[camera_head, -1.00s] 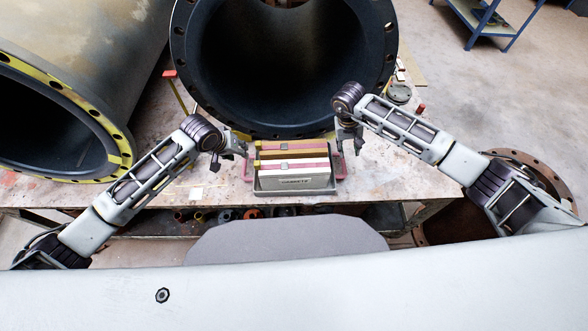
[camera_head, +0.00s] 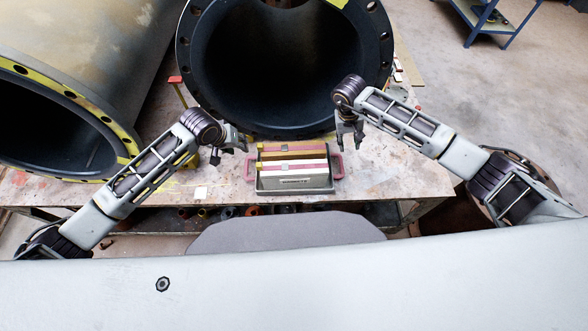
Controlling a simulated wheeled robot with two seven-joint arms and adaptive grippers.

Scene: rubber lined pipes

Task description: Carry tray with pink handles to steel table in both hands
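The tray (camera_head: 293,191) is grey with a pink handle at its left end (camera_head: 250,168) and another at its right end (camera_head: 337,166). It stands on the workbench in front of the dark pipe and holds flat boxes or blocks with pink and yellowish edges (camera_head: 291,157). My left gripper (camera_head: 229,149) is beyond and left of the left handle, apart from it; its fingers look spread and empty. My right gripper (camera_head: 349,143) is open and empty, just beyond the right handle, with its fingers pointing down. I cannot identify the steel table.
A large dark flanged pipe (camera_head: 285,70) stands close behind the tray and grippers. Another pipe with a yellow-marked flange (camera_head: 118,135) is at left. The worn workbench (camera_head: 390,175) has free room right of the tray. A blue-framed table (camera_head: 490,20) stands far back right.

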